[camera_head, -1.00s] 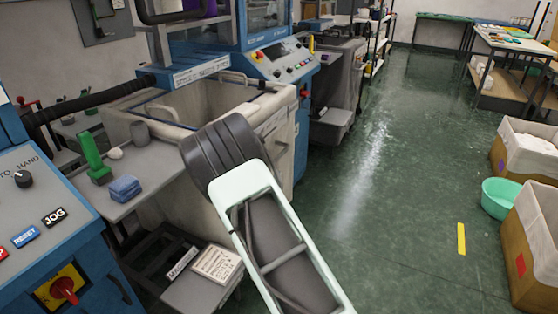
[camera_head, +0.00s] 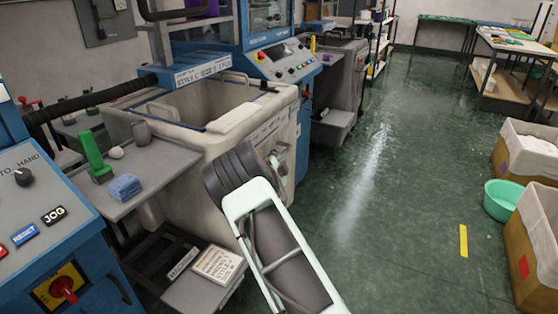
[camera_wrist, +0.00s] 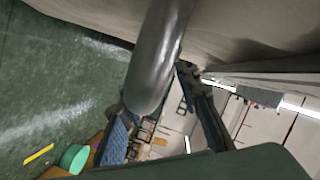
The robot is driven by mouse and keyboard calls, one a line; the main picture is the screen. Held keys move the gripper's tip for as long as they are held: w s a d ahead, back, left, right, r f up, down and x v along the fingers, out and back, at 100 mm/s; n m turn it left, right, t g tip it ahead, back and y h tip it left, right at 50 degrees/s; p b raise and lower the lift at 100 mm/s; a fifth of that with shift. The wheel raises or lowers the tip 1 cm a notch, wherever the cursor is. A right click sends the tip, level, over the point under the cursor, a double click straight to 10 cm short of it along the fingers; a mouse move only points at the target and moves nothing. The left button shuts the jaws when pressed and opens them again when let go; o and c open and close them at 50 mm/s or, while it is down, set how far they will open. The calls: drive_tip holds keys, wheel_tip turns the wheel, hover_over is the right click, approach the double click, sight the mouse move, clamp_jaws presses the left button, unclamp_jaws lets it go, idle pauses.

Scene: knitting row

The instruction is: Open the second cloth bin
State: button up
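A cream cloth bin (camera_head: 194,172) stands under the nearest blue knitting machine, with a blue-edged open top and labels on its right side. A grey bin (camera_head: 345,72) stands beyond it, under the machine farther along. I cannot tell which one counts as second. My gripper (camera_head: 273,162) shows only as a small piece past my dark wrist, in front of the cream bin's right side; contact cannot be told. In the wrist view a smooth grey rounded bar fills the middle, beside a pale wall.
A control panel (camera_head: 40,215) stands at near left. Boxes (camera_head: 530,240) and a green basin (camera_head: 500,200) line the right. The floor aisle between is free.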

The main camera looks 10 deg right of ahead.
clamp_jaws()
drive_tip(key=shift+d, duration=0.1)
idle(0.3)
drive_tip(key=shift+s+d+f, duration=0.15)
drive_tip(key=shift+d, duration=0.1)
drive_tip(key=s+d+b, duration=0.5)
drive_tip(key=s+d, duration=0.4)
drive_tip(key=d, duration=0.3)
drive_tip(key=s+d+b, duration=0.5)
drive_tip(key=s+d, duration=0.4)
drive_tip(key=d, duration=0.4)
drive_tip(key=shift+s+d, duration=0.3)
drive_tip(key=shift+s, duration=0.1)
unclamp_jaws()
